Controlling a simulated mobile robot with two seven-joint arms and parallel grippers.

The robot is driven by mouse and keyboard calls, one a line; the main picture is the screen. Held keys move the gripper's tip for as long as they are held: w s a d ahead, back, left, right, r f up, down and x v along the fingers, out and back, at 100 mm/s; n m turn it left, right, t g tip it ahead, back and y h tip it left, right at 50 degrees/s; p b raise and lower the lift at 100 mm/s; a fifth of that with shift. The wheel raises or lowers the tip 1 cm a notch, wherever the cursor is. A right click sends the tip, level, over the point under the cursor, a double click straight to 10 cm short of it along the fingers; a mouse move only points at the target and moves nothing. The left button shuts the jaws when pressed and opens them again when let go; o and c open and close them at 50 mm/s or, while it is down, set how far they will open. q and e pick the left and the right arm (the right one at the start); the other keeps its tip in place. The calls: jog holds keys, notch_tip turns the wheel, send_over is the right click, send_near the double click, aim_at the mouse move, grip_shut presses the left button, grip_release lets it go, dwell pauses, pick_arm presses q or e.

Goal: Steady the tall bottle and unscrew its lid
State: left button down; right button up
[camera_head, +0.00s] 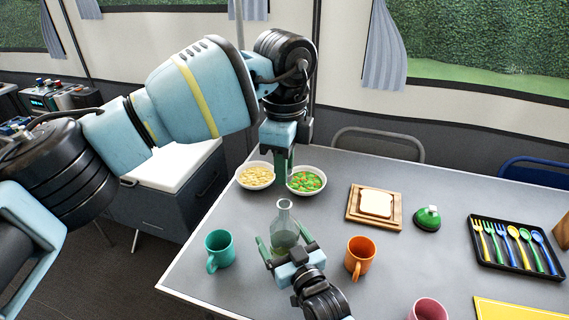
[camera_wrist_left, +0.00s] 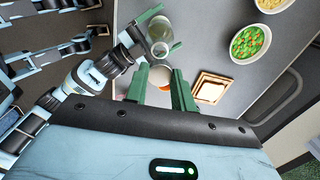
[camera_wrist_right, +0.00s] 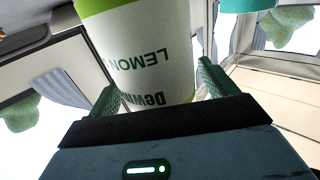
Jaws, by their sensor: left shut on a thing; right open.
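The tall bottle (camera_head: 284,222) stands upright on the grey table (camera_head: 230,278), with a bare-looking narrow neck. It also shows in the left wrist view (camera_wrist_left: 160,28). In the right wrist view its white and green label (camera_wrist_right: 150,50) fills the gap between the fingers. My right gripper (camera_head: 284,243) is open around the bottle's lower body, one finger on each side. My left gripper (camera_head: 284,165) points down, above and behind the bottle, clear of its neck. It is shut on a pale round thing (camera_wrist_left: 159,76), seemingly the lid, mostly hidden by its fingers.
A teal mug (camera_head: 219,249) stands left of the bottle, an orange mug (camera_head: 360,257) right of it. Two bowls, one of pale food (camera_head: 255,177) and one of green food (camera_head: 306,181), lie behind. A bread board (camera_head: 358,214) and cutlery tray (camera_head: 487,258) are further right.

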jog(key=v, duration=1.1)
jog(key=shift+s+d, duration=0.1)
